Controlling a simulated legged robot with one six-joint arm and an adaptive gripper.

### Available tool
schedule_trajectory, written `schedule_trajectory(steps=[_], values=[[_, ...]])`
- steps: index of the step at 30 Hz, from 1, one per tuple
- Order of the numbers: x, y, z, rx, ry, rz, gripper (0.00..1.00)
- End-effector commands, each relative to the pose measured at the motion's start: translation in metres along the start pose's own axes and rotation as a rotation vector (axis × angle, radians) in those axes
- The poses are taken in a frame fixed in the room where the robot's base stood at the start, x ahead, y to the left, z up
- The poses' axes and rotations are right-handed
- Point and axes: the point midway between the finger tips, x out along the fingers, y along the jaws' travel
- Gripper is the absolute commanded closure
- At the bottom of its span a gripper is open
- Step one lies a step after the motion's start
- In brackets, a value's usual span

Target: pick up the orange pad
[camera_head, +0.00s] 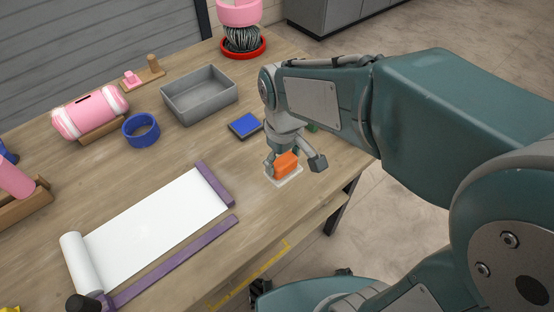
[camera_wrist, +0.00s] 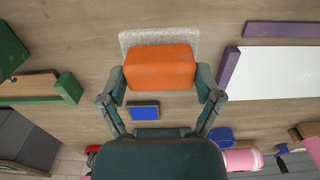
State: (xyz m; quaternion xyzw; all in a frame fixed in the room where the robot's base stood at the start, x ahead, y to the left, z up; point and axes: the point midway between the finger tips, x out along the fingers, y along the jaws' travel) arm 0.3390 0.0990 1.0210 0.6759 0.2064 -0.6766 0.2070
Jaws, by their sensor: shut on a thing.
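The orange pad (camera_head: 286,163) is a small block at the right part of the table, above a pale whitish square (camera_head: 284,180). In the wrist view the orange pad (camera_wrist: 160,67) sits between the two fingers, with the pale square (camera_wrist: 158,37) partly hidden behind it. My gripper (camera_wrist: 161,82) is shut on the orange pad, one finger at each side. In the head view my gripper (camera_head: 290,160) points down at the pad. I cannot tell whether the pad touches the pale square.
A blue pad (camera_head: 246,125) on a dark base and a grey tray (camera_head: 199,95) lie behind. A white sheet (camera_head: 150,229) with purple bars lies left. A green thing (camera_wrist: 12,50) shows left in the wrist view. The table's front edge is close by.

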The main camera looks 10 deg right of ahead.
Motion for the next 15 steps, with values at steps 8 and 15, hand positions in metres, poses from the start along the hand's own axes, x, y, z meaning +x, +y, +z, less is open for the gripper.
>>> schedule_trajectory(steps=[8, 15], values=[[-0.033, -0.017, 0.050, 0.000, 0.004, 0.001, 0.74], [-0.049, -0.028, 0.083, 0.000, 0.003, 0.001, 0.74]])
